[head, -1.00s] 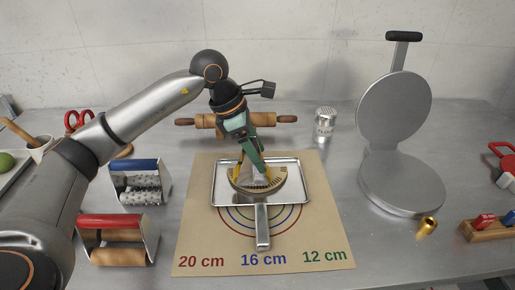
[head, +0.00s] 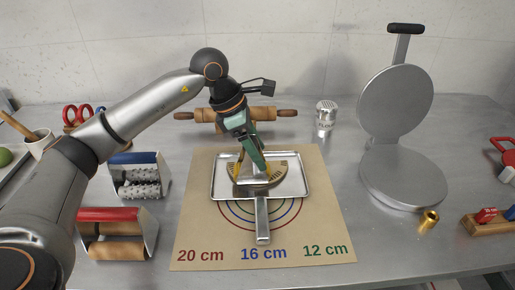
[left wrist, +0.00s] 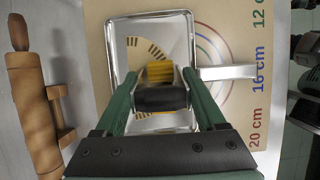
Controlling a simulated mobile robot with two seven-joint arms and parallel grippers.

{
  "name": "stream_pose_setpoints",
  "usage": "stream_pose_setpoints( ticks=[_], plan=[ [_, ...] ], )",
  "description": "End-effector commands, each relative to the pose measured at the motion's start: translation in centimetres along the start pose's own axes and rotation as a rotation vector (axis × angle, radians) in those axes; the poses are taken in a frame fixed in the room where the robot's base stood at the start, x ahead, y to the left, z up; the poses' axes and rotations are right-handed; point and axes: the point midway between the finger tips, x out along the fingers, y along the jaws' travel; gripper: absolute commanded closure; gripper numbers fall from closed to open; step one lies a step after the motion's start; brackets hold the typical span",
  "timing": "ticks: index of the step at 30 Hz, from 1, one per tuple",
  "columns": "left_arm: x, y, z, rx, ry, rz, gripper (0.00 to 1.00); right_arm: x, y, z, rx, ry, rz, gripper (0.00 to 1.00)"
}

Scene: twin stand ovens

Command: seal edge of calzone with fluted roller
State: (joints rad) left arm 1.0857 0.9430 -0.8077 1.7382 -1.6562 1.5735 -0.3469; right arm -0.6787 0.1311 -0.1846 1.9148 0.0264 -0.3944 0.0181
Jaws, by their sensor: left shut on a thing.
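The pale calzone (head: 272,177) lies on the metal tray (head: 303,190); it also shows in the left wrist view. It is a half-round with brown ridged marks along its curved edge. My left gripper (head: 256,163) points down over it. In the left wrist view, my left gripper (left wrist: 160,92) is shut on the black handle of the fluted roller (left wrist: 161,76), whose yellow ribbed part shows beyond. In the head view the fingers hide most of the roller. The roller is at the calzone; I cannot tell whether it touches. My right gripper is not in view.
The tray's handle points toward me over a brown mat (head: 210,240) with coloured rings. A rolling pin (head: 262,115) lies behind, with a shaker (head: 325,119) to its right. An open round press (head: 400,180) stands right. Two roller tools (head: 117,214) stand left.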

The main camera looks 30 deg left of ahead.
Motion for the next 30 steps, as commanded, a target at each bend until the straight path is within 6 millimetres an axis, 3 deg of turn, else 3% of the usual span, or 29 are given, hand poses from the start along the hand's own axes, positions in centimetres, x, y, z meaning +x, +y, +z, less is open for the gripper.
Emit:
stream_pose_setpoints(
  ticks=[15, 25, 30],
  plan=[
    [1.0, 0.0, 2.9, 0.002, -0.001, 0.0, 0.9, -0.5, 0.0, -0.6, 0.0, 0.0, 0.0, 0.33],
    [1.1, 0.0, 3.0, 0.0, 0.0, 0.001, 0.9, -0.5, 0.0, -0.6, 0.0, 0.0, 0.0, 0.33],
    [0.1, 0.0, 3.5, 0.0, -0.001, 0.001, 0.9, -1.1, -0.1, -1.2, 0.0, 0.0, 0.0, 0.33]
  ],
)
